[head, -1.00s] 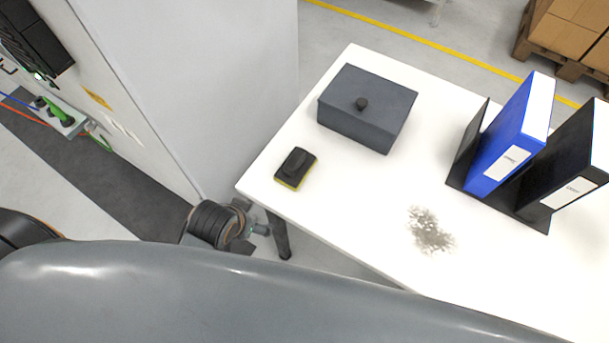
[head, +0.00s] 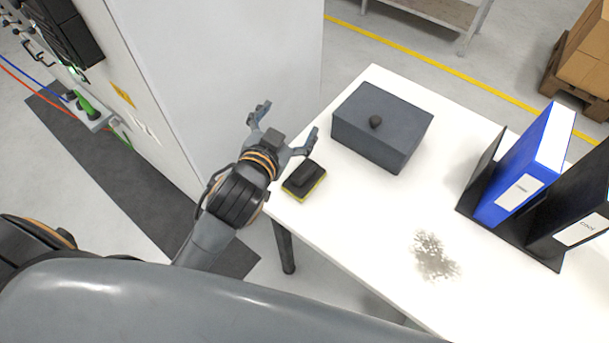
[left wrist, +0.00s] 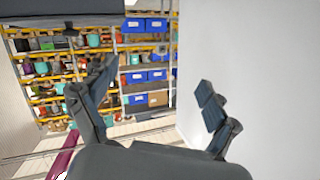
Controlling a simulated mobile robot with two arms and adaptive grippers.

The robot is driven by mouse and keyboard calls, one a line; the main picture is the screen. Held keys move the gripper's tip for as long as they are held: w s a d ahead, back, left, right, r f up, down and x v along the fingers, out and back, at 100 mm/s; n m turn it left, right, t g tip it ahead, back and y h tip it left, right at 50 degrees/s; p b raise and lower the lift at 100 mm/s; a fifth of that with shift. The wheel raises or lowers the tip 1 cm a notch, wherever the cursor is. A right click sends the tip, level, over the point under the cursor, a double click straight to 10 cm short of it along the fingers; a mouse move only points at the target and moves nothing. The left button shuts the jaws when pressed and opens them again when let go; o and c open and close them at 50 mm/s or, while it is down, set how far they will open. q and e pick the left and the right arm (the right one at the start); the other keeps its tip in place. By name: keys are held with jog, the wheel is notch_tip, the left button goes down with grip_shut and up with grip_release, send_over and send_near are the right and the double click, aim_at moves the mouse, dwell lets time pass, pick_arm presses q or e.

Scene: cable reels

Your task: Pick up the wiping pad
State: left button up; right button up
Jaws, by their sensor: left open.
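The wiping pad (head: 304,181) is a small black block with a yellow-green lower edge. It lies on the white table (head: 350,222) near its left corner in the head view. My left gripper (head: 288,122) is open and empty, with its fingers spread, just up and left of the pad and apart from it. In the left wrist view the open fingers (left wrist: 150,98) have nothing between them, and the pad does not show there. My right gripper is not in view.
A dark grey lidded box (head: 381,126) stands behind the pad. A blue binder (head: 524,165) and a black binder (head: 575,205) stand in a holder at the right. A grey dirt patch (head: 435,256) marks the table. A tall light cabinet (head: 225,70) stands left of the table.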

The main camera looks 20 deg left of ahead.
pick_arm(q)
jog(key=w+d+r+m+t+h, duration=0.1)
jog(key=d+r+m+t+h, duration=0.2)
jog(key=d+r+m+h, duration=0.5)
jog(key=w+d+r+m+t+h, duration=0.1)
jog(key=d+r+m+t+h, duration=0.2)
jog(key=r, duration=0.8)
jog(key=s+d+r+m+g+h, duration=0.1)
jog(key=s+d+m+g+h, duration=0.45)
jog(key=m+g, duration=0.4)
jog(key=s+d+r+m+g+h, duration=0.2)
jog(key=s+d+m+g+h, duration=0.2)
jog(key=d+m+g+h, duration=0.45)
jog(key=m+g+y, duration=0.3)
jog(key=m+y, duration=0.4)
jog(key=y, duration=1.8)
send_over(304, 169)
notch_tip(304, 169, down, 29)
jog(key=shift+w+a+r+p, duration=0.1)
jog(key=shift+a+r+p, duration=0.1)
jog(key=shift+p, duration=0.15)
jog(key=shift+d+f+p, duration=0.2)
jog(key=shift+f+p, duration=0.45)
jog(key=shift+f, duration=2.05)
